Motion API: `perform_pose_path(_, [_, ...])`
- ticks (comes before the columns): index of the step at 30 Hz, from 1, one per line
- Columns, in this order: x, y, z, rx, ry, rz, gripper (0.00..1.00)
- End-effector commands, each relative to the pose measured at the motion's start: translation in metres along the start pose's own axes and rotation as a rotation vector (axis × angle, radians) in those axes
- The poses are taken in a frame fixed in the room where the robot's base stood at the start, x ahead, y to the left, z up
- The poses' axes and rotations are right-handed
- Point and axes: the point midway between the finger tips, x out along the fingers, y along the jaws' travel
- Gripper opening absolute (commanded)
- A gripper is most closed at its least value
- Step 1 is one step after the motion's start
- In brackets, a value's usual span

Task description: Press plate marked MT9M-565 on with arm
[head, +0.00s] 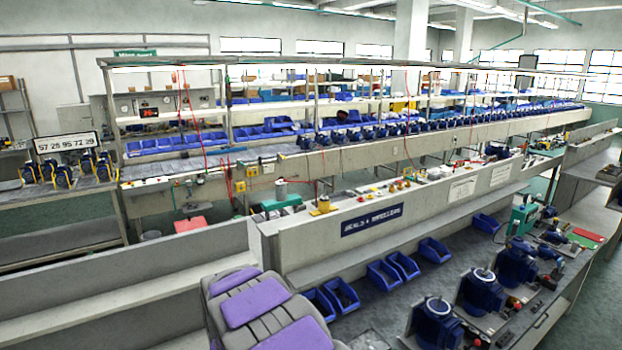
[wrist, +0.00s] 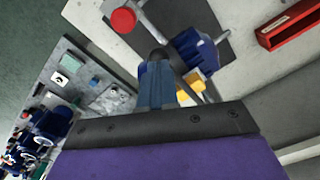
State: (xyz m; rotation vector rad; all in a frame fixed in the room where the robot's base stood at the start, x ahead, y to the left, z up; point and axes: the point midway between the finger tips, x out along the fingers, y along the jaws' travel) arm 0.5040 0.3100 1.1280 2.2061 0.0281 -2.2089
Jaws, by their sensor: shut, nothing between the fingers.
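I cannot read the marking MT9M-565 on anything in either view. In the head view, a dark blue plate (head: 372,219) with small white lettering is on the face of the pale bench panel; its text is not legible. Two white labels, one left (head: 462,189) and one right (head: 500,175), are on the same panel, also too small to read. My gripper (wrist: 160,124) shows in the wrist view as a purple body with a black bolted edge; it is shut and empty. My purple and grey arm fills the lower middle of the head view and hides part of the bench.
Blue pumps (head: 481,291) stand on the bench at right. Blue bins (head: 402,265) line its back. A long assembly line (head: 330,160) runs behind. In the wrist view, a red tray (wrist: 288,24), a blue pump (wrist: 194,46) and a red round part (wrist: 123,20) lie beyond my gripper.

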Motion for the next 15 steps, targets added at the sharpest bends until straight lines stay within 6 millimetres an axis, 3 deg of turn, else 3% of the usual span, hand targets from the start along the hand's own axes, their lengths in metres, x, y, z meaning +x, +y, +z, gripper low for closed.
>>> perform_pose_path(15, [0.0073,0.0002,0.0002,0.0,-0.001,0.0,0.0])
